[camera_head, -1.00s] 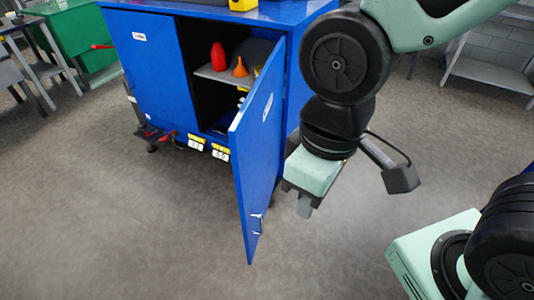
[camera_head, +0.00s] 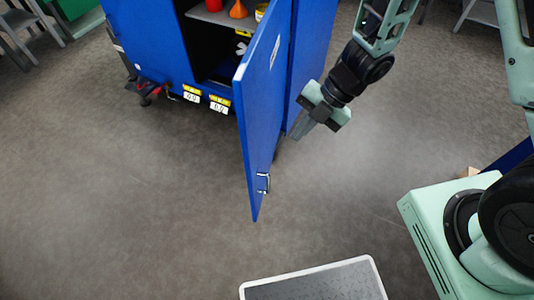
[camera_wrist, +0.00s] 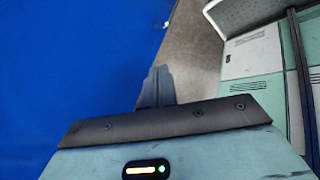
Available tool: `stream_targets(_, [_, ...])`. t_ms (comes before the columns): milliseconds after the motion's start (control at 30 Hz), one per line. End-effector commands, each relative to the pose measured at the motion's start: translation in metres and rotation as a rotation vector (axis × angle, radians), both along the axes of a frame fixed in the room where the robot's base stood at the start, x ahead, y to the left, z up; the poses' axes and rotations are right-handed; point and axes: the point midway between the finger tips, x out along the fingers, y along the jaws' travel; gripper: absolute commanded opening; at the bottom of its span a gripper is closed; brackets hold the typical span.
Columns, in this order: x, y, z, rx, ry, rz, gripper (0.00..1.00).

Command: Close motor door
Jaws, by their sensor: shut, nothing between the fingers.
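The motor door (camera_head: 262,105) is a blue cabinet door standing wide open, its free edge with a small metal latch (camera_head: 263,183) toward me. My gripper (camera_head: 304,130) is shut and empty. It is to the right of the door, on its outer side, apart from it in the head view. In the wrist view the blue panel (camera_wrist: 70,60) fills the left side, and my shut fingers (camera_wrist: 156,88) show near its edge. I cannot tell whether they touch it. The cabinet (camera_head: 150,40) is blue, with its opening showing behind the door.
An orange funnel (camera_head: 238,9) and a red item (camera_head: 202,11) stand on the shelf (camera_head: 222,18) inside. Yellow-and-white labels (camera_head: 219,104) hang under the opening. A grey platform with a white rim (camera_head: 375,270) is at the bottom. Grey floor (camera_head: 110,220) in front is clear.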

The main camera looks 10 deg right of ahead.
Motion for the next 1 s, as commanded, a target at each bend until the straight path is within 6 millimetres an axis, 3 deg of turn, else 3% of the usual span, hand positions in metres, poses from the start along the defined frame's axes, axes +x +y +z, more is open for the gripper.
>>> stream_targets(267, [-0.015,0.002,-0.018,0.031,0.029,0.087,0.0])
stream_targets(733, [-0.029,0.055,-0.091,0.028,0.03,0.083,0.0])
stream_targets(1000, [-0.014,0.086,-0.086,0.03,0.026,0.083,0.0])
